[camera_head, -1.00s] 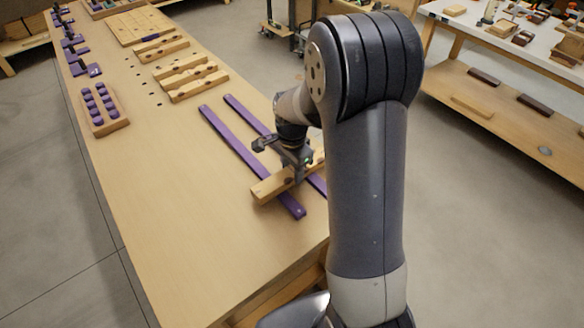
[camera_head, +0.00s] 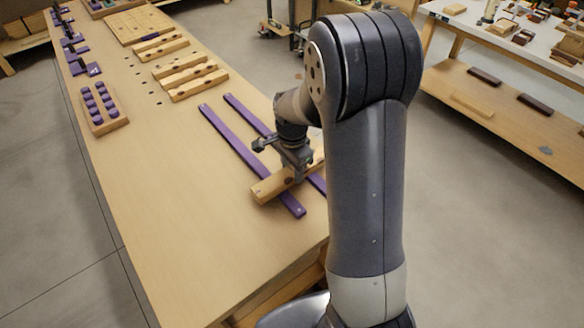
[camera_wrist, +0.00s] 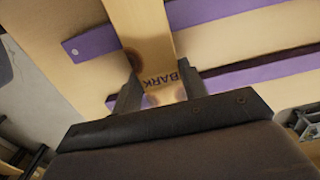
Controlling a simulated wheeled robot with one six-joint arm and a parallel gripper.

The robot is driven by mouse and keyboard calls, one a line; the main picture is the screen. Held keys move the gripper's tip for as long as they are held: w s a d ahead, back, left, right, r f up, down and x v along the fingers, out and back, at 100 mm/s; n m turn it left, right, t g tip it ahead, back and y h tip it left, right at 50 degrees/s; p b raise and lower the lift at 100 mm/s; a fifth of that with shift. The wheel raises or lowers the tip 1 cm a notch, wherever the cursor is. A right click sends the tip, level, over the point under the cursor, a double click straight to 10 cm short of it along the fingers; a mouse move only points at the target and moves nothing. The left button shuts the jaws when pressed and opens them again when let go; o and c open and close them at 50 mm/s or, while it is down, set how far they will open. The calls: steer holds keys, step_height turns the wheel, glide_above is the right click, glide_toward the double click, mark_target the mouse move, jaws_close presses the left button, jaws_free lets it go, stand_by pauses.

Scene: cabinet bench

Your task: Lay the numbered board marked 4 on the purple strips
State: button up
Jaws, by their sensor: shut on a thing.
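A light wooden board (camera_head: 268,190) lies crosswise over the near part of the two purple strips. The left purple strip (camera_head: 235,143) and the right purple strip (camera_head: 242,113) lie parallel on the bench. My arm hides part of the right strip and the board's far end. I cannot tell whether the board touches the strips.
Several notched wooden boards (camera_head: 200,86) lie further up the bench (camera_head: 160,190). A block with purple pegs (camera_head: 103,110) stands near the left edge, with purple fixtures (camera_head: 84,68) beyond. A shelf table (camera_head: 500,105) stands at right.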

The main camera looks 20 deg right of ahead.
steer(key=o, duration=1.2)
steer(key=shift+c, duration=0.2)
steer(key=shift+r, duration=0.1)
steer(key=shift+r+p, duration=3)
steer(key=shift+r, duration=0.95)
